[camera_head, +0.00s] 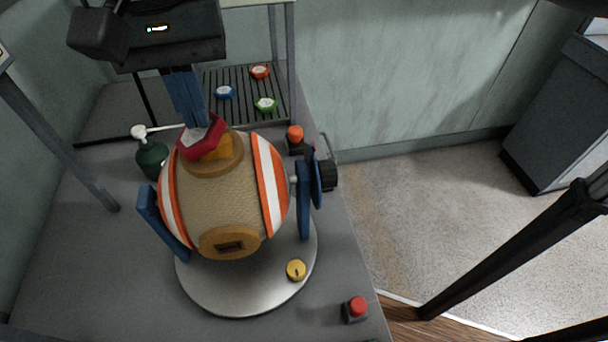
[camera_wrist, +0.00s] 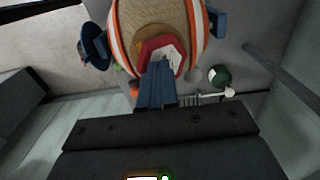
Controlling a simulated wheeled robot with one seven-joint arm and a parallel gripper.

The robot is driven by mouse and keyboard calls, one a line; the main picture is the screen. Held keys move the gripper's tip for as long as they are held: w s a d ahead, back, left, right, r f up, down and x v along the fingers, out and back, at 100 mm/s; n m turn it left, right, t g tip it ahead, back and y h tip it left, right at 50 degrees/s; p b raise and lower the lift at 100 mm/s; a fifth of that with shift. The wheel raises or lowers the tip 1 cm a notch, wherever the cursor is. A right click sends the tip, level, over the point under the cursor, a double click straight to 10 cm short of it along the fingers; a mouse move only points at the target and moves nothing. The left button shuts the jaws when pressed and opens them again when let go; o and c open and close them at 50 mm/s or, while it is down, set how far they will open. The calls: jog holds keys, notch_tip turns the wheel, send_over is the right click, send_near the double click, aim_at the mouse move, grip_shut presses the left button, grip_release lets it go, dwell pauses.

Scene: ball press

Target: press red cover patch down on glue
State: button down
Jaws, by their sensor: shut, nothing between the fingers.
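The red cover patch (camera_head: 213,142), with a white centre, lies tilted on the upper end of the striped ball (camera_head: 218,200). Some orange-yellow material, likely the glue (camera_head: 226,148), shows beside and under its right edge. The ball is tan with orange and white bands and sits between blue supports. My gripper (camera_head: 201,124) is shut, its blue fingers pointing down with tips at the patch's white centre. In the wrist view the patch (camera_wrist: 150,46) shows around the fingertips. The fingers hide part of it, and exact contact is hard to tell.
A green bottle (camera_head: 152,158) stands left of the ball. Red, blue and green patches (camera_head: 225,92) lie on a slatted rack behind. An orange button (camera_head: 295,134), a red button (camera_head: 355,308) and a yellow knob (camera_head: 296,270) are near. The table's front left is clear.

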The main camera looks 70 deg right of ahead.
jog(key=shift+f+b, duration=0.55)
jog(key=shift+f, duration=0.35)
jog(key=shift+r, duration=0.1)
dwell(0.4)
notch_tip(320, 180, up, 5)
jog(key=p, duration=0.5)
jog(key=shift+r, duration=1.9)
jog(key=shift+s, duration=0.1)
